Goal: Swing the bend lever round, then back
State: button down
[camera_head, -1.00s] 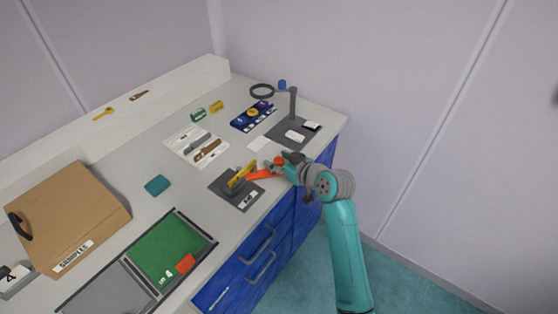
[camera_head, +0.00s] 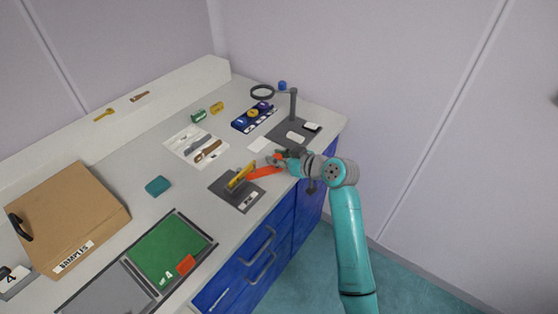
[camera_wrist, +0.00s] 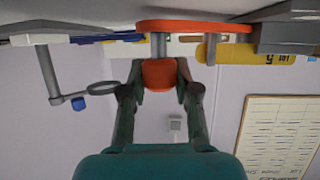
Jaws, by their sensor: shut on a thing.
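The bend lever (camera_head: 264,172) is an orange-red bar reaching right from a dark grey bending fixture (camera_head: 223,190) near the bench's front edge. A yellow part (camera_head: 240,176) stands on the fixture beside the lever. My gripper (camera_head: 282,160) is at the lever's outer end. In the wrist view the lever (camera_wrist: 195,26) crosses the top, with a pin and orange knob (camera_wrist: 159,75) hanging from it. My gripper (camera_wrist: 160,82) is shut on this knob, one finger on each side. The lever's pivot is hard to make out in the head view.
A grey stand with a ring lens (camera_head: 293,103) is behind my gripper. A green mat (camera_head: 165,250) and a cardboard box (camera_head: 75,213) are left.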

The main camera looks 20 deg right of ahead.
jog(key=w+n+g+y, duration=0.1)
jog(key=w+n+y, duration=0.1)
jog(key=w+n+g+y, duration=0.1)
jog(key=shift+w+a+g, duration=0.3)
jog(key=shift+w, duration=0.05)
jog(key=w+n+g+y, duration=0.1)
jog(key=w+a+n+g, duration=0.1)
jog(key=shift+n+y, duration=0.3)
jog(key=shift+y, duration=0.1)
jog(key=shift+w+a+n+g+y, duration=0.3)
jog(key=shift+w+a+n+g, duration=0.3)
jog(key=shift+n+g, duration=0.25)
jog(key=shift+d, duration=0.1)
jog(key=c, duration=0.8)
grip_release()
jog(key=v, duration=1.2)
jog(key=shift+w+f, duration=0.1)
